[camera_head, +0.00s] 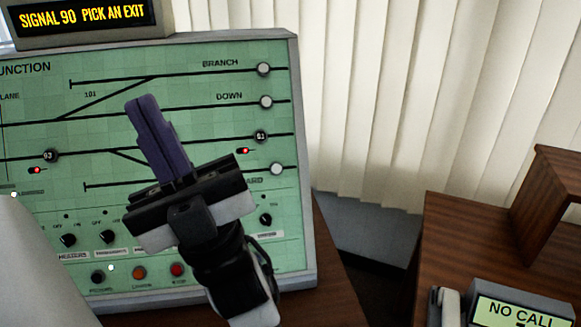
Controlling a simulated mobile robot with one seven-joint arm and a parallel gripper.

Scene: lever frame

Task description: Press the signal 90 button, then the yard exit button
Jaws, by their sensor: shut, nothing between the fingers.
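The yard exit button (277,169) is a pale round knob at the right end of the lowest track line on the green panel (200,55). Its label below is partly hidden by my gripper, leaving "ARD" readable. My gripper (142,100) has purple fingers, shut and empty, in front of the panel's middle, up and left of the yard button. I cannot tell its gap to the panel. I cannot make out a button marked 90; the left part of the panel is cut off. The display (82,14) reads "SIGNAL 90 PICK AN EXIT".
Similar pale buttons end the BRANCH (264,69) and DOWN (266,102) lines. Dark numbered buttons sit at left (50,155) and right (261,136), each near a red light. Knobs and coloured buttons line the panel's bottom. A "NO CALL" phone (515,312) stands at right.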

